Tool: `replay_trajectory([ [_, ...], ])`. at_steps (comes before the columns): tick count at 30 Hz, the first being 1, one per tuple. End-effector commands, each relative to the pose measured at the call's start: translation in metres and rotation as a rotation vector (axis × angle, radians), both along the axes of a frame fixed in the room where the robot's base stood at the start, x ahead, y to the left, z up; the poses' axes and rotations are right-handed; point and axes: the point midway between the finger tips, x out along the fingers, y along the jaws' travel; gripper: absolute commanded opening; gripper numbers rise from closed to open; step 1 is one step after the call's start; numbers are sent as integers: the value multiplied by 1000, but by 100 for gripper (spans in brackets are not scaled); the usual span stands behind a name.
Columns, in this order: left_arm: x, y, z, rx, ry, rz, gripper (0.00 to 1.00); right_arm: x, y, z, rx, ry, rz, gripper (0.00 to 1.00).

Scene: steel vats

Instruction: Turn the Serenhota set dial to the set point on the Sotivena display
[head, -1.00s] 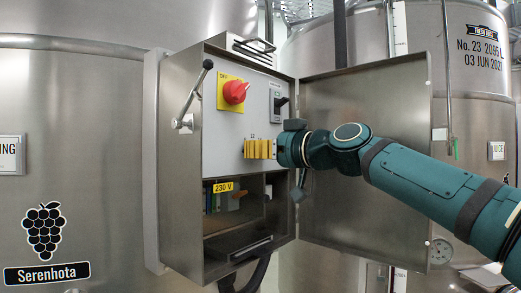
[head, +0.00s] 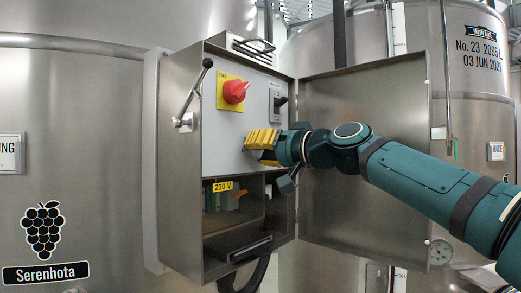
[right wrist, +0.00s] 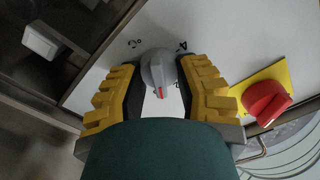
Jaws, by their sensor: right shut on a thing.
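The set dial (right wrist: 160,72) is a grey knob with a red pointer mark, on the pale panel of the open steel cabinet. It sits between the yellow fingers of my right gripper (right wrist: 163,78), which is shut on it. The pointer is towards the bottom of the right wrist view. A "4" and a "°C" mark show beside the knob; the rest of the scale is hidden. In the head view my right gripper (head: 262,140) covers the dial. The Serenhota label (head: 46,275) is on the left vat. No Sotivena display shows. My left gripper is out of view.
A red rotary switch (head: 235,92) on a yellow plate is above the gripper, with a black switch (head: 279,101) to its right. The cabinet door (head: 365,160) stands open behind my right arm. A lever handle (head: 197,92) is on the cabinet's left side.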

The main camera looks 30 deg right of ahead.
Motion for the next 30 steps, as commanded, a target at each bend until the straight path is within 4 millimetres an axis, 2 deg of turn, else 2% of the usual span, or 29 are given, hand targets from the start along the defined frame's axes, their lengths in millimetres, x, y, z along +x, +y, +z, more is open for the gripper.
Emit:
replay_trajectory([
  [12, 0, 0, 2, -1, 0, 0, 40, 0, -2, 2, 167, 49, -3, 0],
  [27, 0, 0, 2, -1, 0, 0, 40, -1, -2, 2, 185, 54, -3, 0],
  [28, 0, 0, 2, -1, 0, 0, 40, -1, -2, 2, 186, 53, -4, 43],
  [30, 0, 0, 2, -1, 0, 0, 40, -1, -2, 2, 185, 54, -3, 67],
])
